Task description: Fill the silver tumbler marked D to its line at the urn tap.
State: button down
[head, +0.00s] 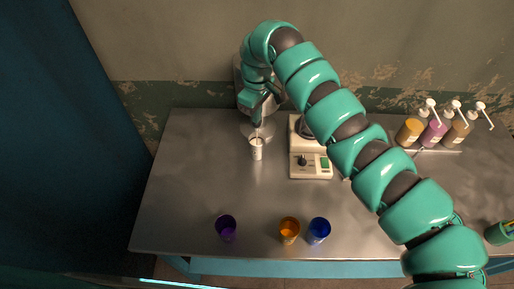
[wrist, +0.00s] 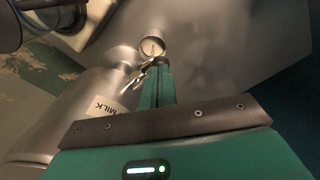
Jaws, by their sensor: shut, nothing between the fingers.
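A pale silver tumbler (head: 256,150) stands upright on the table in front of the urn; its letter and line are too small to read. In the wrist view its round mouth (wrist: 152,46) shows just past my fingertips, with a thin pale streak inside that I cannot identify. The metal urn (head: 239,76) stands at the back, partly hidden by my arm; in the wrist view it (wrist: 60,120) bears a MILK label. My gripper (head: 258,122) is shut and empty, above the tumbler. In the wrist view its fingertips (wrist: 160,62) are beside the metal tap (wrist: 138,78); contact is unclear.
A cream appliance (head: 310,166) with a knob and green panel stands right of the tumbler. Purple (head: 226,228), orange (head: 289,231) and blue (head: 319,231) cups stand near the front edge. Pump bottles (head: 433,132) stand back right. The table's left side is clear.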

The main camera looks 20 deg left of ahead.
dwell(0.3)
notch_tip(320, 180, up, 7)
jog(key=p, duration=0.2)
dwell(0.5)
